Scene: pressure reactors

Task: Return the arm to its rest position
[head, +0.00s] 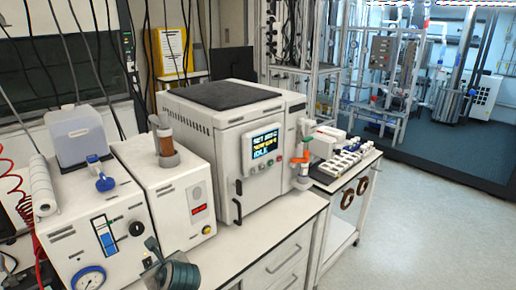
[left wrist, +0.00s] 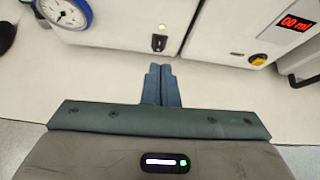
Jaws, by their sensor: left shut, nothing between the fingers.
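My left gripper (head: 153,248) shows at the bottom of the head view, low in front of the white bench units. In the left wrist view its two blue-grey fingers (left wrist: 161,72) are pressed together with nothing between them. They point over the bare bench top toward the unit fronts and appear to touch nothing. My right gripper is in neither view.
A unit with a round gauge (head: 89,278) and a unit with a red display (head: 199,209) stand close by. A larger machine with a screen (head: 264,145) is behind to the right. Free bench top (head: 262,232) lies in front; open floor (head: 430,220) is at right.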

